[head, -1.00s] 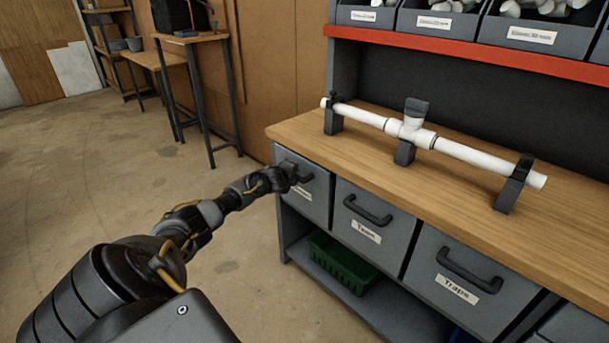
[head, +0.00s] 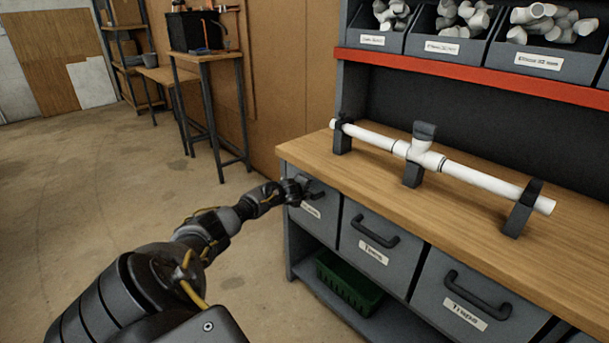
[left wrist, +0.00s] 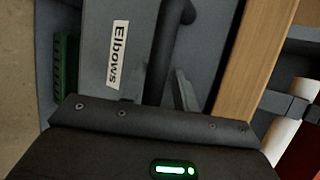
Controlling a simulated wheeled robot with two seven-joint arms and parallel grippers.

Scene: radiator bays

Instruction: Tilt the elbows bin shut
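The elbows bin (head: 312,210) is the leftmost grey bin under the worktop, with a dark bar handle. In the head view its front looks about in line with its neighbours, but my gripper partly covers it. The left wrist view shows its Elbows label (left wrist: 116,50) and handle (left wrist: 168,45) up close. My left gripper (head: 298,190) is at this handle, with a grey finger on each side of the bar. I cannot tell whether the fingers press on it. My right gripper is out of view.
The tees bin (head: 362,233) and traps bin (head: 445,292) are to the right. The wooden worktop (head: 400,195) above carries a white pipe (head: 460,172) on dark stands. A green crate (head: 345,282) sits on the shelf below. The floor at left is open.

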